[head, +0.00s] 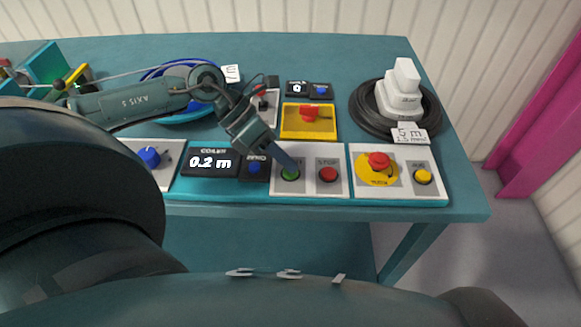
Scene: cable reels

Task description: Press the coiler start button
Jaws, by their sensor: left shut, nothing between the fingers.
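The green start button (290,174) sits on a grey panel at the table's front edge, left of the red stop button (328,174). My left gripper (288,164) is shut and empty, its fingertips pointing down at the green button. The fingertips cover its upper part; I cannot tell whether they touch it. The coiler display (210,162) to the left reads 0.2 m. My right gripper is not in view.
A red emergency button (378,161) on yellow and a yellow button (423,176) are on the right panel. A black cable coil (360,118) with a white plug (402,92) lies behind. A blue knob (149,156) is at left, a red switch (309,113) behind.

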